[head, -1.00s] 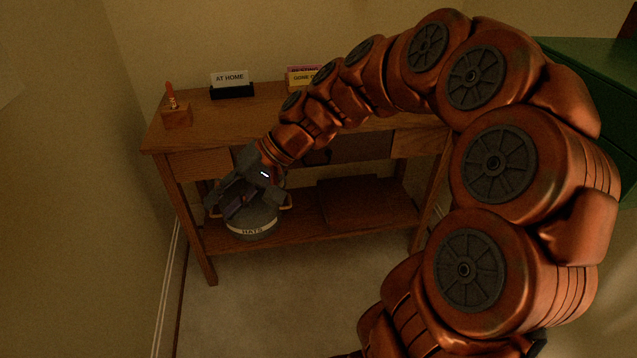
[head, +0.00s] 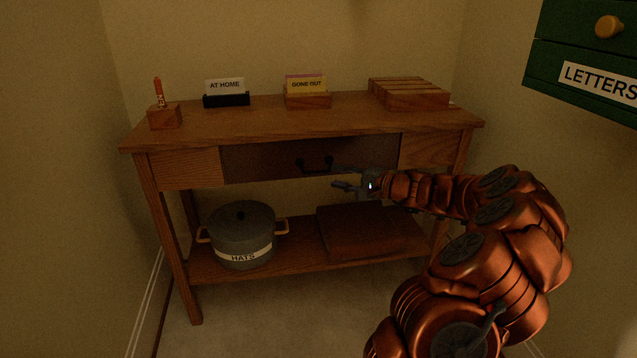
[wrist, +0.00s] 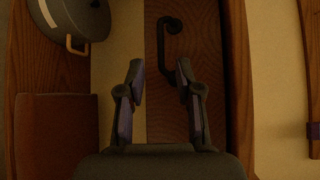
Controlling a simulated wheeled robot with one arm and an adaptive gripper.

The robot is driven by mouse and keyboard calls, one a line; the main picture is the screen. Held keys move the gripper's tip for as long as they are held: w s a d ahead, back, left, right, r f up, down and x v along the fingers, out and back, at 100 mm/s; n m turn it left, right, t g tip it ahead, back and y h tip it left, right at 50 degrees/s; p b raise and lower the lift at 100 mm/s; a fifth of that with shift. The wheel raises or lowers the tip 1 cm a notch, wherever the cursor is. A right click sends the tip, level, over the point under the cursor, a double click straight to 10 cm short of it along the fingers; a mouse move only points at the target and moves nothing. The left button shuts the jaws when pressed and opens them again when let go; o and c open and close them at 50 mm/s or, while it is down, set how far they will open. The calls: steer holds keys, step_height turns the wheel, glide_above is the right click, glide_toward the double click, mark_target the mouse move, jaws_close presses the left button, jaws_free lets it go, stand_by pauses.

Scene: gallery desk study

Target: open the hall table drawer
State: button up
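The hall table (head: 240,120) stands against the wall with a dark drawer front (head: 262,161) in its middle. The drawer looks shut. A black bar handle (head: 315,165) sits on the drawer front; it also shows in the wrist view (wrist: 166,38), beyond the fingertips. My gripper (head: 338,178) is to the right of the handle and a little lower in the head view. In the wrist view my gripper (wrist: 160,72) has its two fingers spread apart with nothing between them. The handle appears roughly in line with the gap, apart from the fingers.
On the lower shelf are a grey pot labelled HATS (head: 241,232) and a brown flat box (head: 365,232). The tabletop holds an AT HOME card (head: 225,86), a GONE OUT card (head: 306,84), a crayon in a block (head: 164,116) and a slatted wooden block (head: 410,95). A green LETTERS cabinet (head: 590,60) is at right.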

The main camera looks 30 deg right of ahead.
mark_target(318, 172)
steer(key=shift+b+x, duration=1.05)
steer(key=shift+x, duration=2.75)
steer(key=shift+r, duration=0.1)
steer(key=shift+c, duration=0.3)
steer(key=shift+d, duration=0.1)
jaws_close()
